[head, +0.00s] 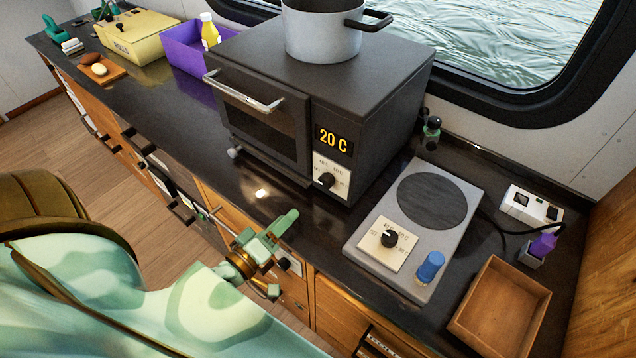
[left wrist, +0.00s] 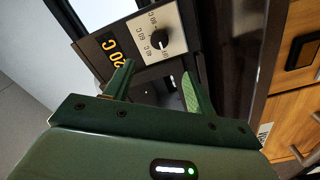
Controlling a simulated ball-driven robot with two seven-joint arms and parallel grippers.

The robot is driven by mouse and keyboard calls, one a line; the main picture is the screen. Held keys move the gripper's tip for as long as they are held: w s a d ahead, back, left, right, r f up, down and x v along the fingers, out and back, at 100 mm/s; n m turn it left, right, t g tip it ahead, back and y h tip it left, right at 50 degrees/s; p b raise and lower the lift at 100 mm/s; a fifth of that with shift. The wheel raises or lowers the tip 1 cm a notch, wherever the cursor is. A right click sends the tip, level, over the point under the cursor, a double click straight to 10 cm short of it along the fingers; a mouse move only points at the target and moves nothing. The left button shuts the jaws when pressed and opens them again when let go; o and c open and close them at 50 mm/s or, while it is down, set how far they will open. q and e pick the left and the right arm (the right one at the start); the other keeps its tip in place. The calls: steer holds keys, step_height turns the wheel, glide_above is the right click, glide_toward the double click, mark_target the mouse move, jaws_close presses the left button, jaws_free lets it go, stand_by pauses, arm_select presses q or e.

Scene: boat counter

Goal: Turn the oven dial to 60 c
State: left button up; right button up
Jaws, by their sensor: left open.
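The dark oven (head: 315,100) stands on the counter with its door shut. Its display (head: 333,139) reads 20 C in yellow. The black oven dial (head: 326,180) sits on a pale plate below the display. In the left wrist view the dial (left wrist: 159,40) is ahead of the fingers, with the display (left wrist: 113,47) beside it. My left gripper (head: 283,228) is open and empty at the counter's front edge, below and left of the dial and apart from it. Its green fingers (left wrist: 155,88) show spread in the left wrist view. My right gripper is not in view.
A hot plate (head: 387,256) with its own dial and a blue knob lies right of the oven. A wooden tray (head: 500,305) is at the right. A pot (head: 322,30) stands on the oven. A purple bin (head: 185,50) is at the left. Counter in front of the oven is clear.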

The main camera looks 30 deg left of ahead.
mark_target(323, 184)
arm_select(q)
steer(key=w, duration=0.4)
steer(key=w+d, duration=0.1)
steer(key=w, duration=0.8)
steer(key=shift+w+d, duration=0.2)
steer(key=shift+w, duration=0.05)
steer(key=c, duration=1)
